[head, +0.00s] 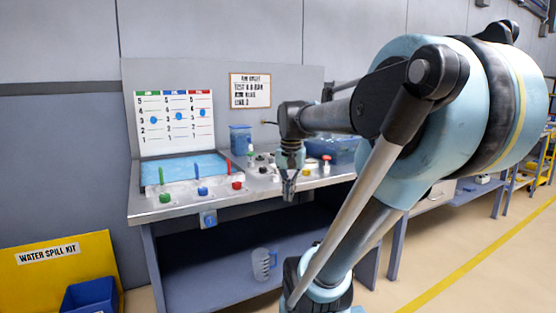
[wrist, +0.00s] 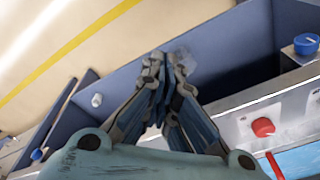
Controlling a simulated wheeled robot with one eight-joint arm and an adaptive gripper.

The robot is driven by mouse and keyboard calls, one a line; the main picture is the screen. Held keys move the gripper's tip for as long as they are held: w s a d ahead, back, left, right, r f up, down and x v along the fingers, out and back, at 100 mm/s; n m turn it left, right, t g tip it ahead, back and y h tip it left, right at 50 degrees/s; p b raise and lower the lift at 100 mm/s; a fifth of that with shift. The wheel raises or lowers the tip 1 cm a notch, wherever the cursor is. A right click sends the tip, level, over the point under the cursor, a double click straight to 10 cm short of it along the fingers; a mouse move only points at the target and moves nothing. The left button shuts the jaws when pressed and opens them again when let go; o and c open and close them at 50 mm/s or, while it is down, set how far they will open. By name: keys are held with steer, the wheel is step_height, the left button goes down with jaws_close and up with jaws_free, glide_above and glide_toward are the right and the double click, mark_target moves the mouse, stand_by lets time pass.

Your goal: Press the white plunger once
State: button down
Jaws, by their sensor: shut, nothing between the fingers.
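The sloping console (head: 215,205) carries a row of coloured controls. A small dark and white control (head: 263,170) sits right of the red knob (head: 237,185); it may be the white plunger, but it is too small to be sure. My gripper (head: 289,196) points down at the console's front edge, right of that control. Its fingers are together and empty, as the wrist view also shows (wrist: 167,62). It appears apart from every control. My arm hides the bench's right part.
A green knob (head: 165,197) and blue knob (head: 202,190) are at left. A yellow knob (head: 305,172) and red-topped control (head: 326,158) are near my gripper, before a blue bin (head: 336,150). A clear jug (head: 262,265) stands below.

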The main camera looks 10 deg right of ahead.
steer(key=w+r+m, duration=0.4)
steer(key=w+r, duration=0.5)
steer(key=w, duration=0.3)
steer(key=w+r+m+g, duration=0.1)
steer(key=w+r+m, duration=0.4)
steer(key=w+r, duration=0.5)
steer(key=shift+w+d+r, duration=0.15)
steer(key=shift+w+d, duration=0.25)
steer(key=shift+w, duration=0.65)
step_height(320, 180, down, 14)
steer(key=shift+f, duration=0.1)
steer(key=shift+f, duration=1.35)
steer(key=shift+r, duration=0.1)
step_height(320, 180, up, 14)
